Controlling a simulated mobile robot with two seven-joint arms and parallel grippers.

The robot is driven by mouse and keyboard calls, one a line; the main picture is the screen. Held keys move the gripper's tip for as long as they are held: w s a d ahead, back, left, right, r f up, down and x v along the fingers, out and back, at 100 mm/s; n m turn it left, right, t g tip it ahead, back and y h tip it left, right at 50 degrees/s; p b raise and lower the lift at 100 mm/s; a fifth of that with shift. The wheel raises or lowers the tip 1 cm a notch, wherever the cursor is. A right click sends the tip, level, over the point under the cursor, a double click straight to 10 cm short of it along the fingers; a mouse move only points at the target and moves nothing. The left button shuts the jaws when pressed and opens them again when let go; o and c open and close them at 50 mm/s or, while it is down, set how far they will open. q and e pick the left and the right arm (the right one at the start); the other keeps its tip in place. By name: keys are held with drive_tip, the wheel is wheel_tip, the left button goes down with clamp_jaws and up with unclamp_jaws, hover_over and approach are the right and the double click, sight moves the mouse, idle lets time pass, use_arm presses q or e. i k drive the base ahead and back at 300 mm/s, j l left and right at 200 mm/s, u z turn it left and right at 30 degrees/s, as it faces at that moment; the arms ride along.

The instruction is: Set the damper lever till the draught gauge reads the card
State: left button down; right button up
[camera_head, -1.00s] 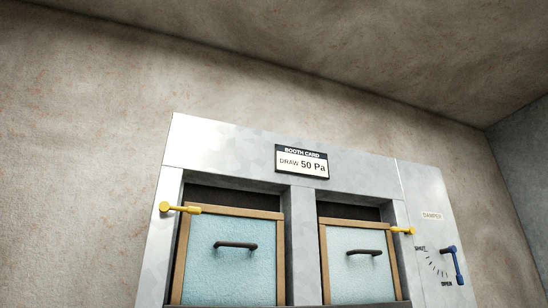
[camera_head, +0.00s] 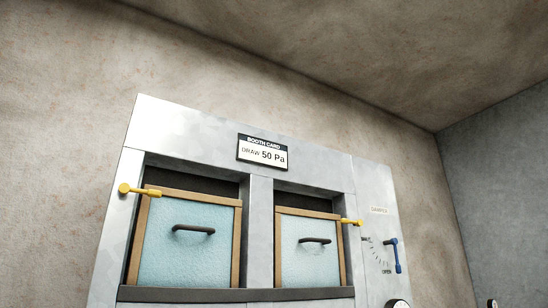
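The blue damper lever (camera_head: 397,256) is on the right side panel of the metal booth, beside a scale with SHUT at its upper left and OPEN at its lower right. Its handle hangs down, close to the OPEN end. The booth card (camera_head: 263,151) above the filters reads DRAW 50 Pa. A round white dial (camera_head: 398,304) shows at the bottom edge, mostly cut off, and its reading cannot be seen. I cannot tell whether it is the draught gauge. Neither of my grippers is in view.
Two pale blue framed panels (camera_head: 188,243) with dark handles sit in the booth front. Yellow catches (camera_head: 139,190) are at their upper outer corners. Another small dial (camera_head: 492,303) is partly visible at the lower right. Bare walls surround the booth.

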sight(394, 241)
drive_tip(key=i+l+z, duration=0.55)
drive_tip(key=i+l, duration=0.25)
drive_tip(key=i, duration=0.1)
